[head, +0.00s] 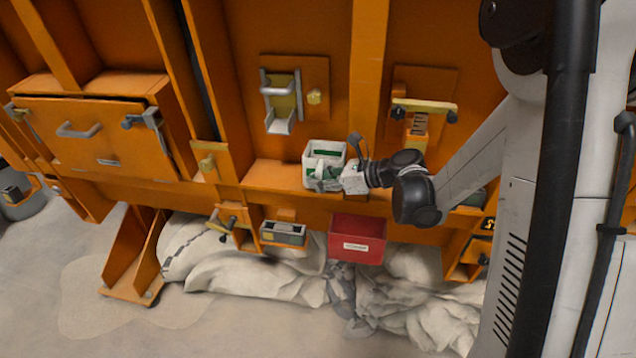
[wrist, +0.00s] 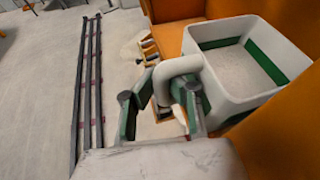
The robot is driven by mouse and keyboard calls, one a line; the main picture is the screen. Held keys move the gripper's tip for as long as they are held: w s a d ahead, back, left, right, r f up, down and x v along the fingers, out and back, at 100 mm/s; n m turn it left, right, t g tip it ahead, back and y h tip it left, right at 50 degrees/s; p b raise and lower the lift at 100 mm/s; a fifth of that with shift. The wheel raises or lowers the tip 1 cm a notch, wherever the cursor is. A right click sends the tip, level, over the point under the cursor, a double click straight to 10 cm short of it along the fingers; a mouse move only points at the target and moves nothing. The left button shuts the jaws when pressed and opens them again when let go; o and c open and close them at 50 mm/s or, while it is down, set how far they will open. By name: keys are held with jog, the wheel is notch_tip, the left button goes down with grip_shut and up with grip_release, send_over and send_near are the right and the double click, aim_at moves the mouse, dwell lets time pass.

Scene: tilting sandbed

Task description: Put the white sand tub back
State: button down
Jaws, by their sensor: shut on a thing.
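The white sand tub (head: 311,153) is a square, open-topped box with a green band, at the orange ledge in the middle of the head view. In the wrist view, the tub (wrist: 268,103) fills the upper right, with a pale inside; I cannot tell whether that is sand. My gripper (head: 330,178) is at the tub's front right side. In the wrist view, my gripper (wrist: 165,105) has its green-padded fingers shut around the tub's white curved handle (wrist: 181,66). The tub looks about upright. I cannot tell whether it rests on the ledge.
A red bin (head: 357,236) and a grey box (head: 283,234) sit below. A metal chute (head: 281,104) and a yellow-handled latch (head: 424,107) are on the wall above.

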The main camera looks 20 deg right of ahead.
jog(key=shift+w+d+f, duration=0.15)
jog(key=shift+w+f, duration=0.25)
jog(key=shift+f, duration=0.05)
jog(key=shift+f, duration=0.15)
jog(key=c, duration=1.9)
grip_release()
jog(key=shift+o, duration=0.2)
